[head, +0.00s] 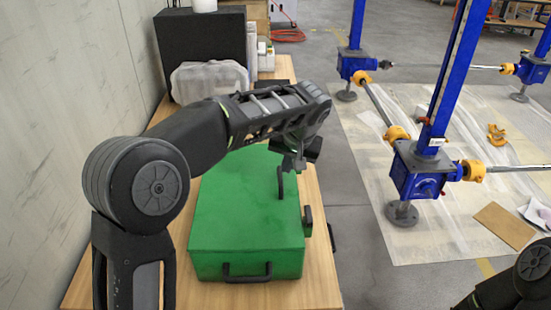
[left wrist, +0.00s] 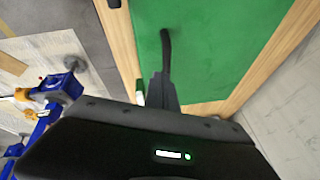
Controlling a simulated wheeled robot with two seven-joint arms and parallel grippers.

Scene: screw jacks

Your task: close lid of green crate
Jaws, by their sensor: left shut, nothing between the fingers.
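The green crate (head: 245,265) stands on the wooden table. Its green lid (head: 235,210) lies flat across the top, with no open gap visible from here. A dark upright handle (head: 280,183) stands near the lid's right edge. My left gripper (head: 296,160) is over the crate's far right part, just beyond that handle, shut and empty. In the left wrist view the shut left fingers (left wrist: 160,88) point toward the green surface (left wrist: 215,50), close to a dark handle (left wrist: 166,45); contact cannot be told. My right gripper is outside the views.
The crate has dark handles on its front (head: 247,278) and right side (head: 307,221). A clear plastic container (head: 208,80) and a black box (head: 200,45) stand behind on the table. A wall is at left. Blue screw jacks (head: 425,170) stand on the floor at right.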

